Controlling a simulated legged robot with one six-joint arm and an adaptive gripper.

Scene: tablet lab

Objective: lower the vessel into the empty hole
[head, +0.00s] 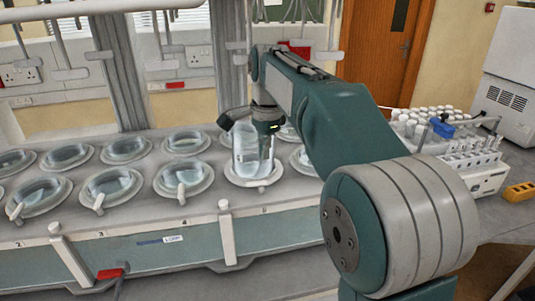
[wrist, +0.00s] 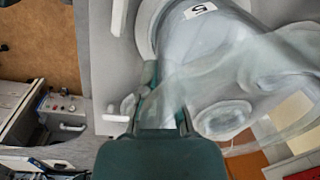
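The vessel (head: 245,148) is clear glass and upright over the front-row hole at the right, above the number 5 mark. Its lower end is within the outline of that hole's pale ring (head: 274,178); how deep it sits is hard to tell. My gripper (head: 267,148) reaches down at the vessel's right side, its fingers closed on the glass wall. In the wrist view my gripper (wrist: 165,108) meets the wall of the large see-through vessel (wrist: 215,60). A white label with a 5 (wrist: 200,10) shows beyond. The hole's inside is hidden by the vessel.
Other round holes of the bath (head: 18,240) hold seated glass vessels in two rows, close on the left and behind. Stirrer rods (head: 160,35) hang above the back. A rack of white-capped vials (head: 430,118) and a tube rack (head: 470,150) stand at the right.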

